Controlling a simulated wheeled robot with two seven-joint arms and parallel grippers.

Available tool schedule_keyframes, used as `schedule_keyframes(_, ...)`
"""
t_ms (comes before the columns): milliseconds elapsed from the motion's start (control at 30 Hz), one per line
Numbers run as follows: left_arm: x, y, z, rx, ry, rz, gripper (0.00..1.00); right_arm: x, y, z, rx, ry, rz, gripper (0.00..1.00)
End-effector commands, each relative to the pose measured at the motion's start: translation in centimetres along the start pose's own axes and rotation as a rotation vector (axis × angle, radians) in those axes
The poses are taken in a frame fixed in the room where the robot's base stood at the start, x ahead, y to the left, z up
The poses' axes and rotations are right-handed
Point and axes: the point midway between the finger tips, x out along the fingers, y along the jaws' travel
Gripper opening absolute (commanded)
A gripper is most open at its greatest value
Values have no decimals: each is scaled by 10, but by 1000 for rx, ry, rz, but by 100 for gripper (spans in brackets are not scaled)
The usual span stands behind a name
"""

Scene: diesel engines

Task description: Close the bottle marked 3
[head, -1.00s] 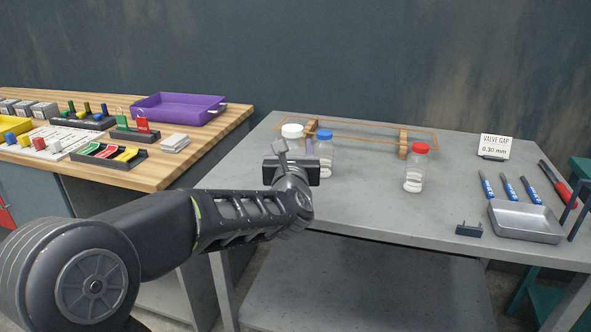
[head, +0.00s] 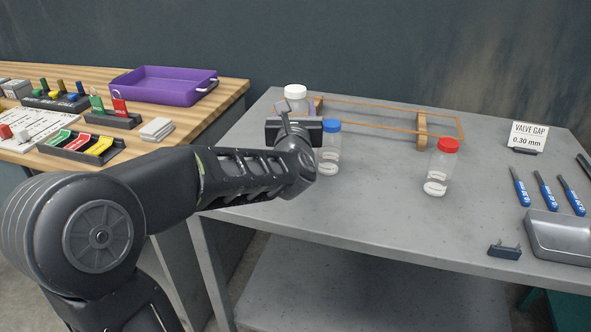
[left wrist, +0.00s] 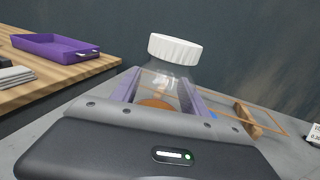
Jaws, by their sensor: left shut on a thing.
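A clear bottle with a white cap (head: 295,91) is held upright by my left gripper (head: 297,108), above the grey table. In the left wrist view the white-capped bottle (left wrist: 172,75) stands between the two shut-in fingers, its cap above them. Whether the cap is tight cannot be told. A clear bottle with a blue cap (head: 329,158) stands on the table just right of my gripper, partly hidden by it. A clear bottle with a red cap (head: 438,172) stands further right. I cannot read a number on any bottle. My right gripper is not in view.
A copper-coloured wire frame on wooden blocks (head: 421,131) stands behind the bottles. A valve gap sign (head: 529,135), blue-handled tools (head: 545,190), a dark small block (head: 504,250) and a grey tray (head: 562,236) are at right. A wooden bench with a purple tray (head: 165,86) is at left.

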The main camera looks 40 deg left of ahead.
Motion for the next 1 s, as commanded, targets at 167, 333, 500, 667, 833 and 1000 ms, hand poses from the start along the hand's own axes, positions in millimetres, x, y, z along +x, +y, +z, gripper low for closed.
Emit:
schedule_keyframes(167, 0, 0, -27, 2, 4, 0, 0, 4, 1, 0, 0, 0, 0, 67)
schedule_keyframes(333, 0, 0, -54, 1, 2, 0, 0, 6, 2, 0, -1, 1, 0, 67)
schedule_keyframes(500, 0, 0, -60, 0, -1, 0, 0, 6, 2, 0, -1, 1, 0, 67)
schedule_keyframes(667, 0, 0, -59, 0, -1, 0, 0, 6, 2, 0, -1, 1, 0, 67)
schedule_keyframes(833, 0, 0, -70, 1, 2, -1, 0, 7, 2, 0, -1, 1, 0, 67)
schedule_keyframes(1000, 0, 0, -93, 0, 3, 0, 0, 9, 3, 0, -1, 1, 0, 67)
